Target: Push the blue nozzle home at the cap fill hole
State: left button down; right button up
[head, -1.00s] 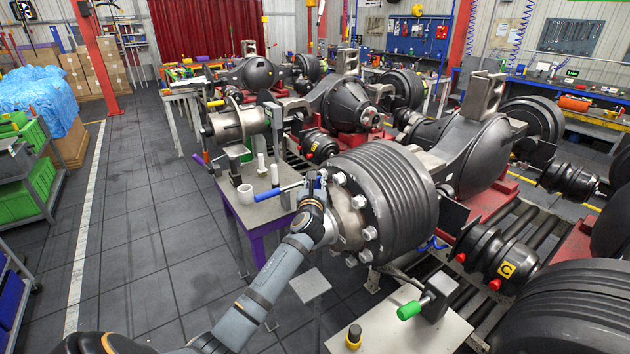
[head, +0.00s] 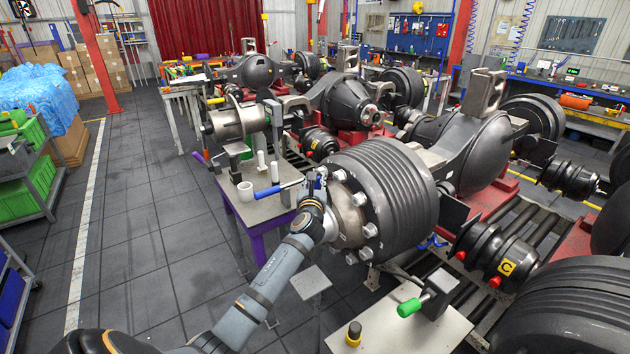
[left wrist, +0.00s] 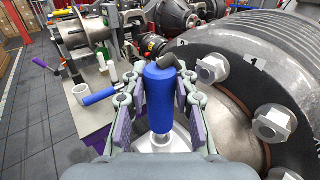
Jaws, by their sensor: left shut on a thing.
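My left gripper (left wrist: 158,125) is shut on the blue nozzle (left wrist: 159,98), a blue cylinder with a dark bent top and a pale metal lower end. The purple finger pads lie on both sides of it. In the head view my left gripper (head: 313,190) is beside the bolted hub of the large ribbed drum, in front of the metal cap (head: 346,218). The cap also shows in the left wrist view (left wrist: 222,122). The fill hole is hidden, so I cannot tell how far the nozzle sits in it. My right gripper is not in view.
A blue-handled tool (head: 267,192) and a white mug (head: 245,193) are on the small stand (head: 262,213) left of the gripper. Large hub bolts (left wrist: 273,121) stand close to the right finger. The left floor is open.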

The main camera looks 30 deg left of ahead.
pick_arm(q)
jog(key=shift+f+b, duration=0.85)
jog(key=shift+f, duration=0.6)
jog(key=shift+f, duration=0.15)
jog(key=c, duration=1)
grip_release()
jog(key=v, duration=1.2)
